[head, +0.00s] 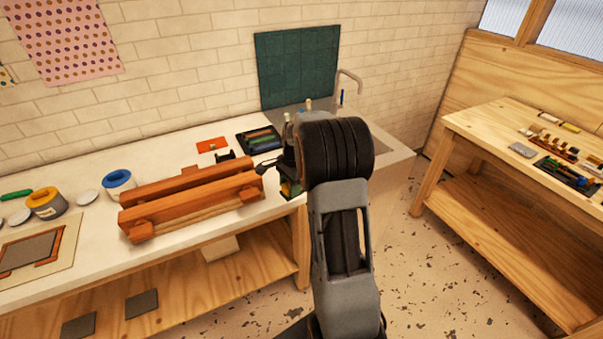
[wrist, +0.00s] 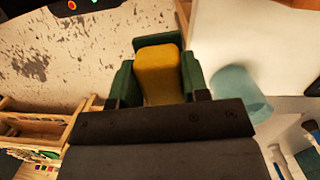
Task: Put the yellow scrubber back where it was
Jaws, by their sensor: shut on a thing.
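My gripper (wrist: 158,82) is shut on the yellow scrubber (wrist: 158,74), a rounded yellow block. Green parts flank the scrubber on both sides and at its far end in the wrist view; I cannot tell whether all of them belong to the fingers. In the head view my gripper (head: 289,182) hangs by the counter's front edge, just right of the orange wooden frame, and my arm hides part of it. In the wrist view the scrubber is over the boundary of speckled floor and white counter (wrist: 212,45).
The orange wooden frame (head: 190,203) lies on the counter, left of my gripper. A dark tray (head: 258,139) and blue-rimmed tub (head: 118,183) stand behind and left. The sink (head: 391,148) is at right. A bluish round thing (wrist: 240,92) is close right in the wrist view.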

